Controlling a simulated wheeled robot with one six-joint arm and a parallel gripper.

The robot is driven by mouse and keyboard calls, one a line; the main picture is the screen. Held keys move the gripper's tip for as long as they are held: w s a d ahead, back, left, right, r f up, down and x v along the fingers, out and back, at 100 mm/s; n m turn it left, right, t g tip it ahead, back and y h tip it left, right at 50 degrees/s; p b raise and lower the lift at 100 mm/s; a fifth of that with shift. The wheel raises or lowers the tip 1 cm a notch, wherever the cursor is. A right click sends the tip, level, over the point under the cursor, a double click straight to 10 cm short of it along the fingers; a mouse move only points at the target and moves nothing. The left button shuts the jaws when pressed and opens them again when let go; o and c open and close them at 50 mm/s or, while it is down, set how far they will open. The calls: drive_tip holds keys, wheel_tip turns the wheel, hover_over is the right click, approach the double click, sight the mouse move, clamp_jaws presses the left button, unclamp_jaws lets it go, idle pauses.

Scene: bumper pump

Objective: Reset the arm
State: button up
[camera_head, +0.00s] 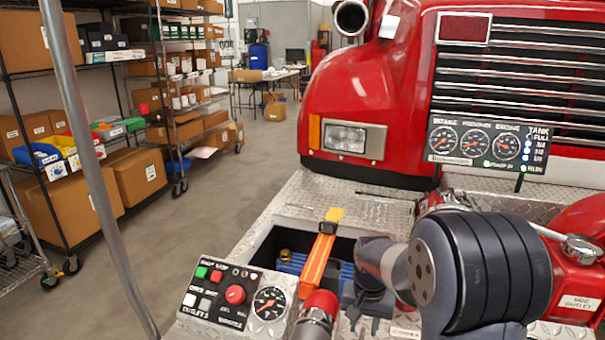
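My arm (490,268) fills the lower right, with its large dark ribbed joint close to the camera. A grey link runs left from it to a dark end part, which I take for my gripper (367,298), over the right side of an open compartment in the bumper. Its fingers cannot be made out, so I cannot tell whether it is open or shut or holds anything. An orange strap (320,255) with a black buckle hangs across the compartment, just left of the dark part. Blue items show inside the compartment.
A control panel (232,295) with buttons, a red knob and a gauge stands at lower left. A red-capped cylinder (318,312) is beside it. A gauge board (488,144) stands before the red truck (385,95). Red outlet piping (578,275) is at right. Shelves (50,130) line the left; the floor between is clear.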

sight(362, 339)
wheel_tip(362, 339, down, 4)
drive_tip(key=shift+r, duration=0.2)
drive_tip(key=shift+f, duration=0.25)
drive_tip(key=shift+r+m, duration=0.15)
drive_tip(key=shift+m, duration=0.35)
drive_tip(key=shift+r, duration=0.35)
